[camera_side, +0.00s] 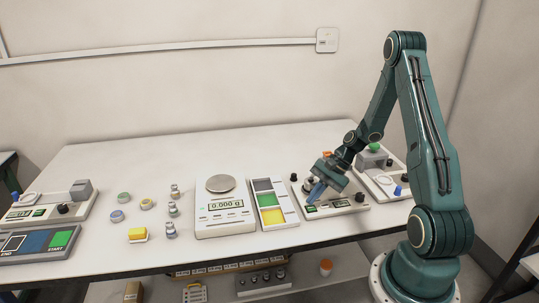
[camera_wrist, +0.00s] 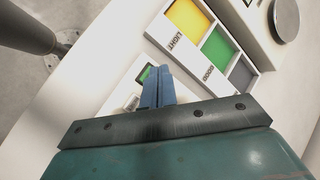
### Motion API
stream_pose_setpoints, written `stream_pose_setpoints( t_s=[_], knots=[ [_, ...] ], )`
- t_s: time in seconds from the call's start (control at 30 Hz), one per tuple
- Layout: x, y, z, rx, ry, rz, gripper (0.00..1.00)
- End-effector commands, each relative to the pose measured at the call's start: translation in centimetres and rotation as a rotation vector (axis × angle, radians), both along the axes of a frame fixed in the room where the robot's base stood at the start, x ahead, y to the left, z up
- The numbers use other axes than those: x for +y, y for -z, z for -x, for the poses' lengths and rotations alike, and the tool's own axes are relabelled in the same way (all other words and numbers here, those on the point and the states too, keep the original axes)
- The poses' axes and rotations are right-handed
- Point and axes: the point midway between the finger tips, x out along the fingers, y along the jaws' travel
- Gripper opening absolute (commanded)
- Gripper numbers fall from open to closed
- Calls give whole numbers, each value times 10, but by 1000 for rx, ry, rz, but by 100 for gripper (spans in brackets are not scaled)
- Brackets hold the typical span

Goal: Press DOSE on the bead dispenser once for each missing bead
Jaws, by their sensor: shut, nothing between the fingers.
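A pale bench unit, apparently the bead dispenser (camera_side: 330,209), stands right of centre on the table. It has a green button (camera_side: 311,209), a small display (camera_side: 340,203) and a dark knob (camera_side: 360,197). Any DOSE label is too small to read. My gripper (camera_side: 314,197) is shut and empty, its blue fingers pointing down over the button end of the unit. In the wrist view, my fingertips (camera_wrist: 154,72) partly cover the green button (camera_wrist: 146,76). I cannot tell whether they touch it. The unit's back is hidden behind my gripper.
A scale (camera_side: 225,218) reading 0.000 g and a sorting tray (camera_side: 272,204) with grey, green and yellow fields stand close to the left. Another unit (camera_side: 382,178) stands behind right. Small weights (camera_side: 173,210) and round pieces (camera_side: 124,198) lie further left.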

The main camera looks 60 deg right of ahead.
Motion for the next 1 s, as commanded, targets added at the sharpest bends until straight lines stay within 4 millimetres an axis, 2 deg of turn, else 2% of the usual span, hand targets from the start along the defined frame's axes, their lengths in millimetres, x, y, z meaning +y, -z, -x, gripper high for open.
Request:
stream_pose_setpoints(
  t_s=[0.67,1.0],
  knots=[
    [0,0,0,0,0,0,0],
    [0,8,0,0,0,0,0]
  ],
)
